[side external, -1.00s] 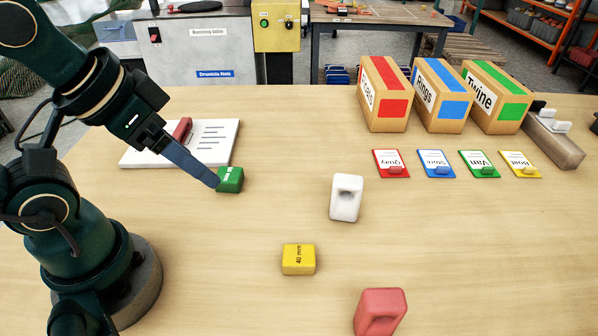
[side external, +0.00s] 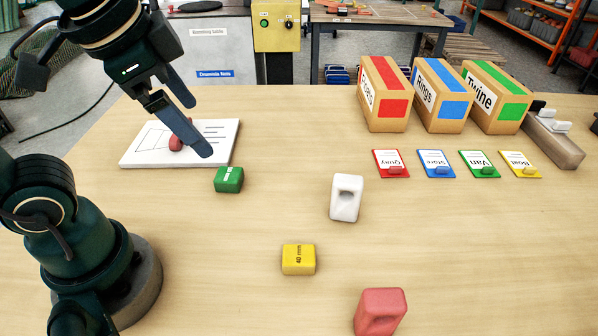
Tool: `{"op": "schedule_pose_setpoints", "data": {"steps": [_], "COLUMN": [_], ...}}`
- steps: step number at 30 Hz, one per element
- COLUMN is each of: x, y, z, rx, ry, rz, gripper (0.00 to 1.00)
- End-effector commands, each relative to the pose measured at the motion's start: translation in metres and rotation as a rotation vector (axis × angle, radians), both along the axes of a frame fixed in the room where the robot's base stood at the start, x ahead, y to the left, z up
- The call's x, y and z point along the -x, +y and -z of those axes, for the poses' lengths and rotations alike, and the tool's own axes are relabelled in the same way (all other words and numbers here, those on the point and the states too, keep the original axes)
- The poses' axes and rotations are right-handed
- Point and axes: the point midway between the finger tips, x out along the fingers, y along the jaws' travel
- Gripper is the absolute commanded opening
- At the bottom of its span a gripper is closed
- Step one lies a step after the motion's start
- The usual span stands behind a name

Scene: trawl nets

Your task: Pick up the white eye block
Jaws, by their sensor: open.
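The white eye block (side external: 346,198) stands on the wooden table right of the middle, with a dark hollow in its upper face. My gripper (side external: 200,130) is open, its two long blue-grey fingers apart and pointing down to the right. It hangs over the white pad at the left, well to the left of the white block and apart from it.
A green block (side external: 229,179), a yellow block (side external: 298,259) and a pink block (side external: 380,312) stand on the table (side external: 460,240). The pad (side external: 222,144) bears a red object (side external: 180,138). Boxes (side external: 438,97) and coloured cards (side external: 436,163) are at the back right.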

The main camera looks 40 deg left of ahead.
Motion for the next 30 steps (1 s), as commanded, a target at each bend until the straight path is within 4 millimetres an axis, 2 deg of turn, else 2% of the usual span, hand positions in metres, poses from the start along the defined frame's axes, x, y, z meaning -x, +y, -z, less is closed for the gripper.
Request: {"op": "schedule_pose_setpoints", "data": {"steps": [8, 11, 15, 21, 30], "x": [-0.056, -0.082, -0.116, -0.144, -0.164], "y": [-0.002, -0.013, -0.038, -0.073, -0.12], "z": [0.0, 0.0, -0.001, -0.001, 0.001], "rx": [-0.491, -0.705, -0.998, -1.294, -1.613], "ry": [0.157, 0.216, 0.292, 0.367, 0.444], "rz": [0.56, 0.782, 1.055, 1.284, 1.473], "gripper": [0.97, 0.97, 0.97, 0.97, 0.97]}}
